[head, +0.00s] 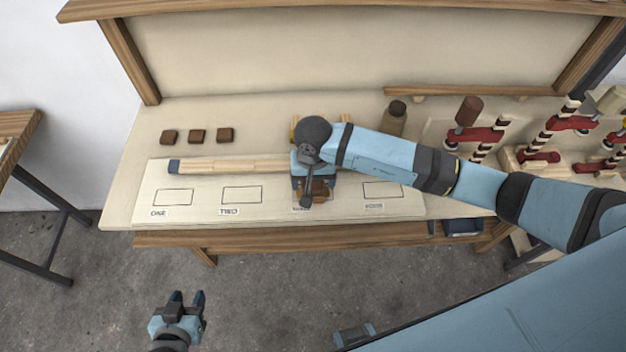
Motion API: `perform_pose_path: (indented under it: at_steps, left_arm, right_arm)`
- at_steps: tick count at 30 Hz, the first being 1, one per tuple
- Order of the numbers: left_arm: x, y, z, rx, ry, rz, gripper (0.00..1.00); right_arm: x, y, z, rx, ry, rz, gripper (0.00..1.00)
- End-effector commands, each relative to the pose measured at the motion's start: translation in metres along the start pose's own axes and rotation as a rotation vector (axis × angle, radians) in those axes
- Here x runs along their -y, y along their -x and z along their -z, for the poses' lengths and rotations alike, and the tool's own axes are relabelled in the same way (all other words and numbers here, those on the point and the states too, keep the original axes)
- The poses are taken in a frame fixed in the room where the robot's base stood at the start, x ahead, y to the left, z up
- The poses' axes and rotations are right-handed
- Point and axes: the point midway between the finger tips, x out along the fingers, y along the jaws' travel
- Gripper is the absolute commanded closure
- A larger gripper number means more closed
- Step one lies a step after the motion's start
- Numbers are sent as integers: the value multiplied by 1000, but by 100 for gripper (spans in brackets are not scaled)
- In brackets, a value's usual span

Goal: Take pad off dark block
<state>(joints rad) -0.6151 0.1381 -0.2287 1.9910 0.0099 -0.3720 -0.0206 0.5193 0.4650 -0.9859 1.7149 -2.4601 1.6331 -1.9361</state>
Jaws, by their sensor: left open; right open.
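My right gripper (314,188) reaches in from the right and points down over the pale board (270,206) on the bench. Its jaws are open around or just above a brown block (320,188); contact cannot be told, as the wrist hides much of it. I cannot make out a separate pad on this block. Three small dark brown square pieces (196,136) lie in a row at the bench's back left. My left gripper (187,298) is open and empty, low in front of the bench over the floor.
A long wooden strip with a dark blue-grey end (230,166) lies along the board's back. Outlined boxes labelled ONE (174,197) and TWO (241,195) are empty. A brown jar (394,118) and red clamps (474,134) stand to the right. The bench's left end is clear.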

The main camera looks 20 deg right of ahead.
Motion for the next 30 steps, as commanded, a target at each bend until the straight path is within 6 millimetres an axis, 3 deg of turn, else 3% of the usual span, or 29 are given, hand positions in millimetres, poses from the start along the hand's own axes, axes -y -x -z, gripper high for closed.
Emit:
perform_pose_path:
  at_steps: [10, 17, 30]
  left_arm:
    - [2, 1, 1, 1, 0, 4, 57]
    - [-1, 1, 0, 3, 1, 0, 57]
    - [-2, 0, -2, 4, 2, -2, 57]
  right_arm:
    - [0, -11, 0, -1, 1, 1, 22]
    - [0, -10, 0, -1, 0, 1, 75]
    - [0, -3, 1, -2, 0, 2, 76]
